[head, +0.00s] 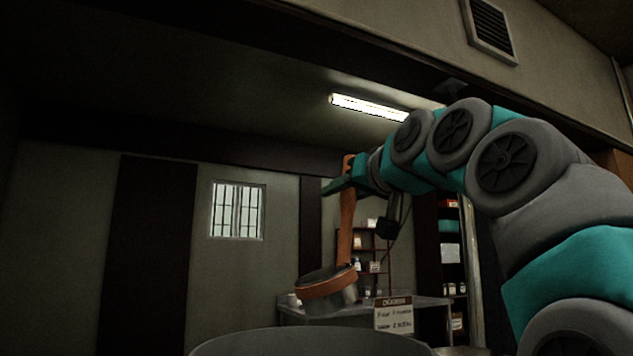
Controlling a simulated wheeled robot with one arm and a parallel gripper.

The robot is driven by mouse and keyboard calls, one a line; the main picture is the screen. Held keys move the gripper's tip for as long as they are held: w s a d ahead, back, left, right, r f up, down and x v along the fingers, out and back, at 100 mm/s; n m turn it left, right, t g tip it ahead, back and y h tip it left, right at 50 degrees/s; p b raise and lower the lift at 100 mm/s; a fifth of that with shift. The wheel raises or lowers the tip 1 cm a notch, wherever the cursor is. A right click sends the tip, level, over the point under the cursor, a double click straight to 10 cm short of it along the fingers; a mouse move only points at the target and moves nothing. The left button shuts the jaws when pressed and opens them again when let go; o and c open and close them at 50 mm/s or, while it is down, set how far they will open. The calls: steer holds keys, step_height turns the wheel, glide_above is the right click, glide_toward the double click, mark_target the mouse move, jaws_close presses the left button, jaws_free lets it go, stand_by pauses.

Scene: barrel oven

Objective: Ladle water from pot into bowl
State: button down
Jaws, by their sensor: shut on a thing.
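My gripper (343,184) is at the end of the teal and grey arm, high in the middle of the head view. It is shut on the upper part of the long brown handle of a ladle (347,228). The ladle hangs nearly upright, its metal cup with a brown band at the lower end, tilted a little. The rim of a large grey vessel, which looks like the pot (310,343), shows at the bottom edge, below the cup. The cup appears above the rim and apart from it. The inside of the pot and any water are hidden. I see no bowl.
A grey counter (430,303) stands behind the ladle, with a lettered sign (394,314) in front of it. Shelves (375,250) with jars and boxes are at the back. A barred window (237,210) is on the left wall. The air left of the ladle is clear.

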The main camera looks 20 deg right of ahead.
steer(key=shift+w+d+f+m, duration=0.1)
steer(key=shift+d+f+m, duration=1.05)
steer(key=shift+d, duration=0.1)
steer(key=shift+d+r+m+p, duration=0.35)
steer(key=shift+d+r+m, duration=0.1)
steer(key=shift+r, duration=0.15)
steer(key=shift+d+r+m+p, duration=0.35)
steer(key=shift+r+m, duration=0.05)
steer(key=shift+r, duration=0.2)
